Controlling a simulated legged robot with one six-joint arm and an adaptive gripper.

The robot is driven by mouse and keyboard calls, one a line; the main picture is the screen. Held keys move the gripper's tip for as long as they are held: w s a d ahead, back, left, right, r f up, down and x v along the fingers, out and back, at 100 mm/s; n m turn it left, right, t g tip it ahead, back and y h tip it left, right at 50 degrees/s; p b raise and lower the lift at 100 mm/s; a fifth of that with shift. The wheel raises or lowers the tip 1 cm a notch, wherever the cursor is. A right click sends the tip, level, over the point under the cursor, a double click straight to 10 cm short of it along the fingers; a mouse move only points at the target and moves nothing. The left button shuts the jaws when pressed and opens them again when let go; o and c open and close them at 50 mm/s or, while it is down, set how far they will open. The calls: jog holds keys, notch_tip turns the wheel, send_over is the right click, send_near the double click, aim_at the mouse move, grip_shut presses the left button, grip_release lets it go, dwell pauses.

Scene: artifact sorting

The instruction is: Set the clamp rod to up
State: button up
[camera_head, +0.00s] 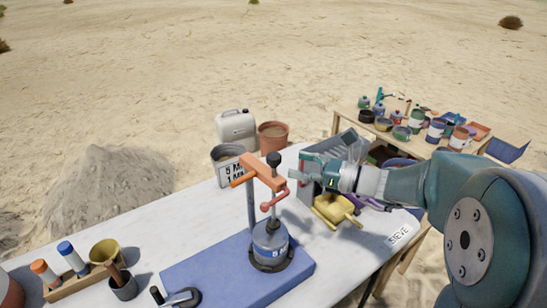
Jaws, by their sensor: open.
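The clamp device stands on a blue mat (190,262) on the white table. It has a grey post (250,205), an orange top arm (263,172) and a blue-grey cylinder (270,243) with a dark base. A thin upright rod with a black knob (273,159) passes through the orange arm. A red handle with a round end (274,201) sticks out sideways below the arm. My gripper (296,177) is open and empty, just right of the orange arm, at about its height. Whether a fingertip touches the device cannot be told.
A yellow scoop-like object (334,209) and a grey crate (345,145) lie under and behind my arm. Marker-like bottles and cups are front left. A second table (345,120) is back right.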

aim_at(274, 155)
jog(key=x, duration=0.6)
jog(key=shift+r, duration=0.1)
grip_shut()
